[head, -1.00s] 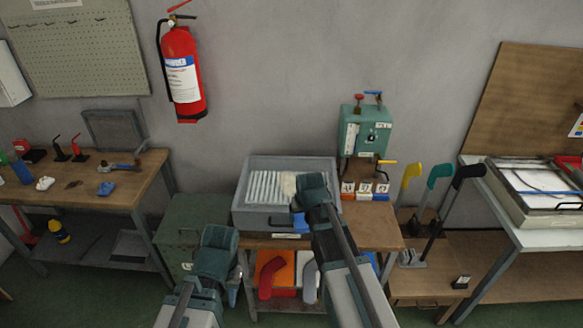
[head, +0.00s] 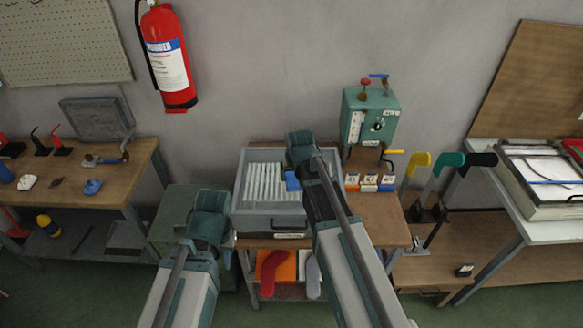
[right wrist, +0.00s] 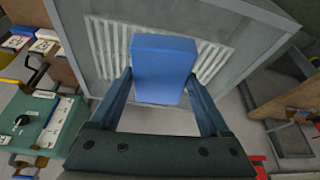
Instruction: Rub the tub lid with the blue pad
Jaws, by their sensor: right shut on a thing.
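The grey tub (head: 241,200) stands on the wooden bench, its lid (head: 262,182) showing white parallel ribs. My right gripper (right wrist: 160,80) is shut on the blue pad (right wrist: 164,62), one finger on each side of it. In the head view the pad (head: 292,181) shows over the right part of the ribbed lid, partly behind my right wrist. In the right wrist view the pad covers the middle of the ribs; I cannot tell whether it touches them. My left gripper (head: 228,250) hangs low in front of the green cabinet, left of the tub; its fingers are mostly hidden.
A green box with a dial (head: 369,118) and several small labelled blocks (head: 369,182) stand right of the tub. A red sock-shaped form (head: 272,270) lies on the shelf below. Coloured handles (head: 446,165) rise further right. Bare bench top (head: 375,215) shows right of my right arm.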

